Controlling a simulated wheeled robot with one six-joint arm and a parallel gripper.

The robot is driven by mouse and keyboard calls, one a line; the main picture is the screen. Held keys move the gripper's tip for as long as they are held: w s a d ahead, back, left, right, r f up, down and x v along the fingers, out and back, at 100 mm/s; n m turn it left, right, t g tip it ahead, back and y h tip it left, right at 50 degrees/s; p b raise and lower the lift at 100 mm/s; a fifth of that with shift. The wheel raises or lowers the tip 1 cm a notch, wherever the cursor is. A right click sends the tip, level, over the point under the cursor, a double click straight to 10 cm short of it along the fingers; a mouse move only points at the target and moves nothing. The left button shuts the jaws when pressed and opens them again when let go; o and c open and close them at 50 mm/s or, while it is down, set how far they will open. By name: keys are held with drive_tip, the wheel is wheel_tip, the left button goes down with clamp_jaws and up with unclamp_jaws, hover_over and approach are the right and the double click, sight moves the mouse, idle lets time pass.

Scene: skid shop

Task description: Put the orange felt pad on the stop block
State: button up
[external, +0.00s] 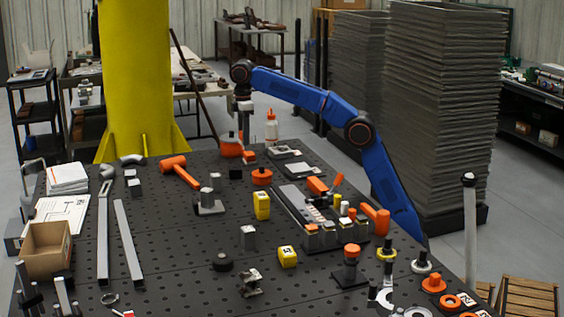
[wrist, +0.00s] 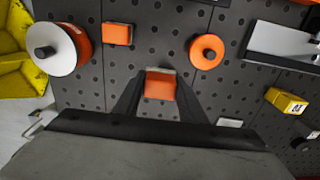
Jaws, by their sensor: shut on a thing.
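My gripper (external: 245,138) is over the far part of the dark perforated table, pointing down. In the wrist view my gripper (wrist: 160,92) has its fingers closed around an orange pad (wrist: 160,86) with a pale strip along its upper edge. The same orange piece shows low under the gripper in the external view (external: 248,155). I cannot tell whether it touches the table. I cannot pick out the stop block for certain. A small orange-topped block (wrist: 117,34) stands apart from the gripper, up and to the left in the wrist view.
An orange round piece (wrist: 207,51) and an orange-and-white pot (wrist: 65,50) flank the gripper. A yellow tape measure (external: 262,205), an orange mallet (external: 180,170) and a grey block on a plate (external: 209,205) stand nearer. A white-and-orange bottle (external: 271,127) stands behind.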

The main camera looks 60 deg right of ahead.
sight(235, 168)
drive_tip(key=w+a+r, duration=0.1)
drive_tip(key=w+a, duration=0.1)
drive_tip(key=a, duration=0.3)
drive_tip(key=shift+s+d+f, duration=0.1)
drive_tip(key=shift+s+f, duration=0.05)
drive_tip(key=shift+f, duration=4.5)
drive_tip(key=shift+f, duration=0.1)
drive_tip(key=o, duration=1.1)
drive_tip(key=shift+c, duration=0.2)
wheel_tip(235, 168, up, 6)
drive_tip(key=shift+r, duration=0.9)
